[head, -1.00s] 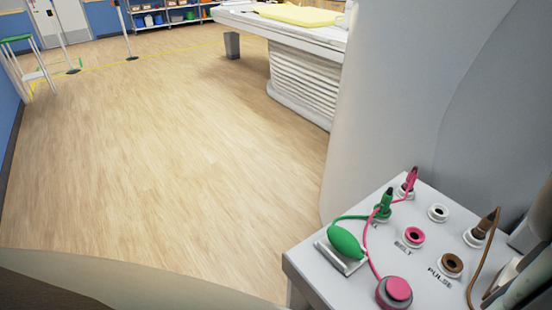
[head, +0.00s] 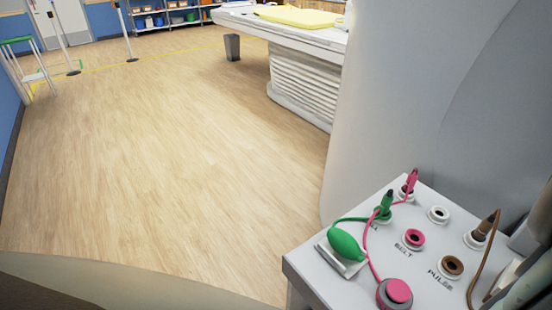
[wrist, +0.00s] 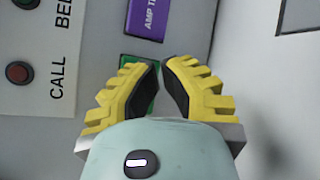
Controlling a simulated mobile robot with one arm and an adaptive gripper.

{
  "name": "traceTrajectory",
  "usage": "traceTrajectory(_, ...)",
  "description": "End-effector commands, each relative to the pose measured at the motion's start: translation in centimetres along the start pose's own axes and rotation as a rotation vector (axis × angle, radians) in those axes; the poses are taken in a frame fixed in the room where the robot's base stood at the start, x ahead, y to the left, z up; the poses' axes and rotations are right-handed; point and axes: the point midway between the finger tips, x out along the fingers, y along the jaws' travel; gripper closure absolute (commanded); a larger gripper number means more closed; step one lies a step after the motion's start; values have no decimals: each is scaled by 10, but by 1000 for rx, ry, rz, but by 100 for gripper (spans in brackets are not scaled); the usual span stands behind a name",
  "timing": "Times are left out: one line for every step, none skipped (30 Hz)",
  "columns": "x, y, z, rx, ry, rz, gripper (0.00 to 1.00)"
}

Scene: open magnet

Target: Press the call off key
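My gripper (wrist: 160,66) shows in the wrist view with its yellow, black-padded fingers angled together. The tips nearly meet with only a narrow gap, and nothing is seen held. A green key (wrist: 136,72) lies behind the fingertips, partly hidden, and any label on it is covered. I cannot tell whether the tips touch it. A purple key (wrist: 147,17) with lettering beginning "AMP T" is just above it. No key reading "call off" is legible.
In the head view, a grey box (head: 425,237) with coloured sockets, leads and a green bulb (head: 346,243) stands beside the large white housing (head: 390,110). Open floor (head: 160,170) lies to the left.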

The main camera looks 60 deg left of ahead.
Motion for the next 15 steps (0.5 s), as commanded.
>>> traceTrajectory(-3,0,0,-2,4,1,100)
traceTrajectory(-5,-1,0,-3,4,0,100)
traceTrajectory(-6,-2,1,-4,4,0,100)
traceTrajectory(-7,-2,2,-4,4,1,100)
traceTrajectory(-8,-3,2,-4,4,1,100)
traceTrajectory(-9,-3,2,-4,4,2,100)
traceTrajectory(-9,-3,2,-4,4,2,100)
traceTrajectory(-9,-3,2,-4,4,2,100)
traceTrajectory(-8,-3,2,-3,4,2,100)
traceTrajectory(-8,-3,2,-3,4,3,100)
traceTrajectory(-8,-3,2,-3,4,2,100)
traceTrajectory(-8,-3,2,-3,4,2,100)
traceTrajectory(-8,-3,2,-3,4,2,100)
traceTrajectory(-8,-3,2,-3,3,2,100)
traceTrajectory(-9,-3,3,-3,3,2,100)
